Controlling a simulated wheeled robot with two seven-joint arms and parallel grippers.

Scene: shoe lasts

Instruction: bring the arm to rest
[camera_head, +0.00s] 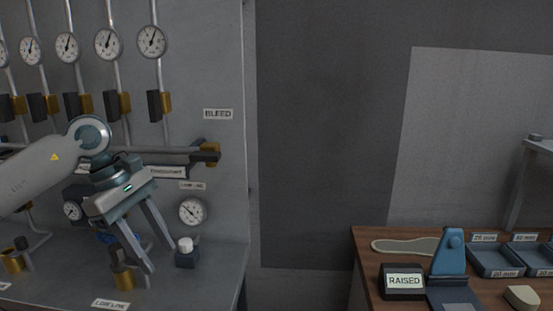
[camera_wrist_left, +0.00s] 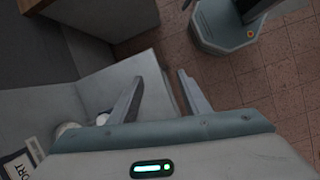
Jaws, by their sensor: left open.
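My left gripper (camera_head: 164,256) hangs from my left arm, which comes in from the left in the head view. Its two fingers point down and slightly right, apart, with nothing between them. They are in front of the grey gauge panel (camera_head: 225,165), just left of a small block with a white knob (camera_head: 186,246). I cannot tell whether they touch anything there. In the left wrist view the gripper (camera_wrist_left: 160,76) also shows spread, empty fingers. My right gripper is in neither view.
Several gauges (camera_head: 152,41) and pipes line the panel. A bar with a brass fitting (camera_head: 208,151) runs behind the gripper. At right, a wooden bench (camera_head: 364,259) holds a RAISED sign (camera_head: 404,281), a blue stand (camera_head: 449,257) and blue trays (camera_head: 493,261). Open space separates panel and bench.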

